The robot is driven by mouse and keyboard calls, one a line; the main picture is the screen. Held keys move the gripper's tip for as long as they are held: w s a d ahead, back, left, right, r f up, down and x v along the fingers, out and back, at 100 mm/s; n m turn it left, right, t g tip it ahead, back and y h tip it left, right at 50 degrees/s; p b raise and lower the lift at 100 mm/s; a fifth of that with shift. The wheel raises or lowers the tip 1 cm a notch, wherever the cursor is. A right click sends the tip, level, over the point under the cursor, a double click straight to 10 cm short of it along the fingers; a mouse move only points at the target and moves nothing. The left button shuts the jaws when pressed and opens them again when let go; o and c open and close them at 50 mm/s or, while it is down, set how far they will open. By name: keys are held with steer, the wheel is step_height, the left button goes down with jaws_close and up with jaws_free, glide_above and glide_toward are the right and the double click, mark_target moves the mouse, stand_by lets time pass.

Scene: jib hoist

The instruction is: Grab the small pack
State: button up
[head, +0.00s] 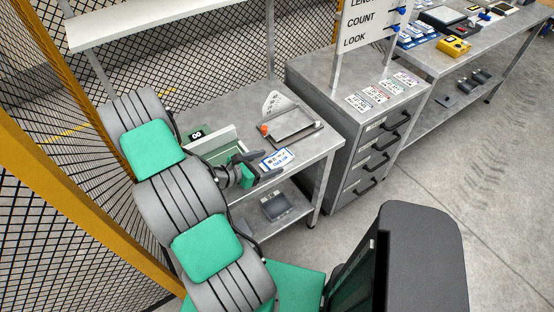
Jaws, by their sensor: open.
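A small flat white-and-blue labelled piece (277,158) lies on the grey workbench (315,148) near its front edge. It is the closest match to the small pack, but its print is too small to read surely. My gripper (258,164) is open, low over the bench just left of this piece. Its dark fingers point right toward it. I cannot tell whether they touch it. My arm hides part of the bench and whatever is behind it.
A pale-walled green tray (222,140) stands behind my gripper. A device with a flat plate (292,125) sits to the right. A drawer cabinet (374,135) adjoins the bench. A lower shelf holds a grey container (274,206). Mesh fencing is at left; open floor at right.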

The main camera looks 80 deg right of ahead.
mark_target(275, 159)
steer(key=p+x, duration=0.1)
steer(key=x, duration=0.4)
steer(key=shift+d+r, duration=0.1)
steer(key=shift+r, duration=0.05)
steer(key=shift+c, duration=0.6)
steer(key=shift+w, duration=0.1)
steer(key=c, duration=1.3)
